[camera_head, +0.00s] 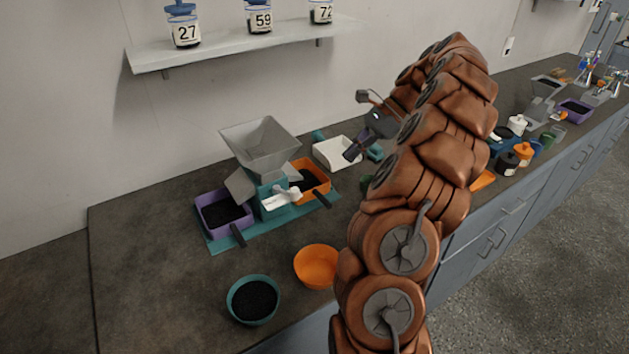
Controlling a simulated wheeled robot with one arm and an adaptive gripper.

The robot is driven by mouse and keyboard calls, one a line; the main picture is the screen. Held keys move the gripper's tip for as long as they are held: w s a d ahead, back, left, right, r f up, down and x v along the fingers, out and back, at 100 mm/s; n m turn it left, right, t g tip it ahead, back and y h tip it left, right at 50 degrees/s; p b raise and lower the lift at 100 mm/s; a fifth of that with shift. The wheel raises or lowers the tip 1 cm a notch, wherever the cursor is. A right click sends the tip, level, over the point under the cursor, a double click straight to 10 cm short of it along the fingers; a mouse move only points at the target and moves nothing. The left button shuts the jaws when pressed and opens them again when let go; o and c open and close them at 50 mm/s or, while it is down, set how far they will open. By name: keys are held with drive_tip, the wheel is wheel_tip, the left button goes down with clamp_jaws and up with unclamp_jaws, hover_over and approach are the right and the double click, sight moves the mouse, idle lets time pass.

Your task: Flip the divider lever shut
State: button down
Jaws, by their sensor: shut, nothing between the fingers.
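The divider stands on the bench at the left, with a grey hopper (262,143) on top and a teal body and base (272,203). A purple box (212,200) and an orange box (322,186) sit at its two sides, both holding dark grains. A white lever-like part (281,199) shows at the front of the teal body; I cannot tell its exact position. My gripper (352,153) is shut and empty, right of the divider and apart from it, above the bench near a white tray.
A teal bowl of dark grains (233,311) and an orange bowl (317,250) stand in front. The white tray (336,165) lies behind. A shelf (220,55) with numbered jars hangs above. More jars and equipment stand farther right. The bench's left part is clear.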

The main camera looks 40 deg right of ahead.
drive_tip(key=shift+a+f, duration=0.1)
drive_tip(key=a+r+p+x, duration=0.1)
drive_tip(key=r+x, duration=0.1)
drive_tip(key=x, duration=1)
drive_tip(key=shift+w+a+f, duration=0.25)
drive_tip(key=shift+w+a, duration=0.15)
drive_tip(key=shift+a, duration=0.25)
drive_tip(key=shift+s, duration=0.15)
idle(0.4)
